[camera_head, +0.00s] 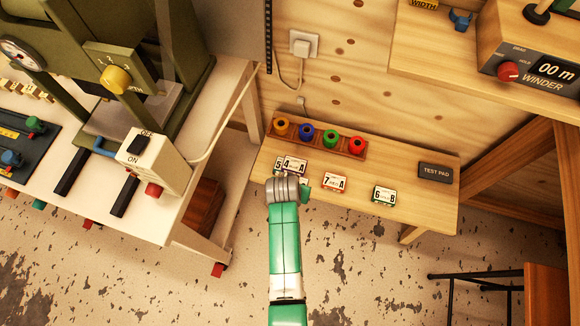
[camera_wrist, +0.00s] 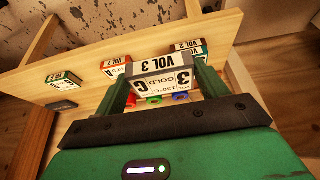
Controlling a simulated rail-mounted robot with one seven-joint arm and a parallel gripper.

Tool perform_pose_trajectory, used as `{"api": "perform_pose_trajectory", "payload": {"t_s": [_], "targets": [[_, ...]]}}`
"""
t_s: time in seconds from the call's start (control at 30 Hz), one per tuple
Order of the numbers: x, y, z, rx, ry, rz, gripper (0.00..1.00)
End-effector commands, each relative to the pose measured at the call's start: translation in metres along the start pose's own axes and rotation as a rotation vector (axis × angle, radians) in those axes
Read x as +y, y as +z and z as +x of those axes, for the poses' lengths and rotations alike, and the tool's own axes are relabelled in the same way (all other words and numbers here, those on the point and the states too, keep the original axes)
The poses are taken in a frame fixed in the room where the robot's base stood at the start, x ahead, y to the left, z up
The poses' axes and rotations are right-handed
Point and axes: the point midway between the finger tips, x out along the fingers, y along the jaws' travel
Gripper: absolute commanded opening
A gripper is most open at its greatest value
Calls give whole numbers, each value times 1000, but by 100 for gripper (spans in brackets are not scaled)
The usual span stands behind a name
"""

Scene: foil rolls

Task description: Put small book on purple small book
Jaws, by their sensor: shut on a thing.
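My gripper (camera_wrist: 164,88) is shut on a small white-faced book (camera_wrist: 162,76) marked VOL 3, GOLD and C, with a dark greyish edge. In the head view this held book (camera_head: 293,166) shows just beyond my gripper (camera_head: 289,182), over the bench's left part. Another small book (camera_wrist: 190,47), marked VOL and with orange and green edges, lies behind it, partly hidden; its edge (camera_head: 278,166) shows in the head view. A red-edged book (camera_head: 334,182) and a green-edged book (camera_head: 384,195) lie to the right. I cannot tell which one is purple.
The wooden bench (camera_head: 420,212) carries a rack (camera_head: 352,152) with yellow, blue, green and red spools at its back. A dark test pad (camera_head: 436,171) lies at the right. The white machine table (camera_head: 180,215) stands close on the left. Bare bench lies between the books.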

Motion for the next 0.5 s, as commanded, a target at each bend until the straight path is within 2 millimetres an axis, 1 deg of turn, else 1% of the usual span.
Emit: {"api": "perform_pose_trajectory", "payload": {"t_s": [0.03, 0.1, 0.23, 0.3, 0.37, 0.5], "targets": [[-5, -13, 16, 3, 0, -1, 48], [-11, -32, 27, 3, 0, -1, 48], [-20, -61, 41, 1, 0, -1, 48], [-23, -72, 46, 1, 0, -1, 48], [-25, -78, 47, 1, -1, -1, 48], [-26, -83, 45, -1, 0, -1, 48]]}}
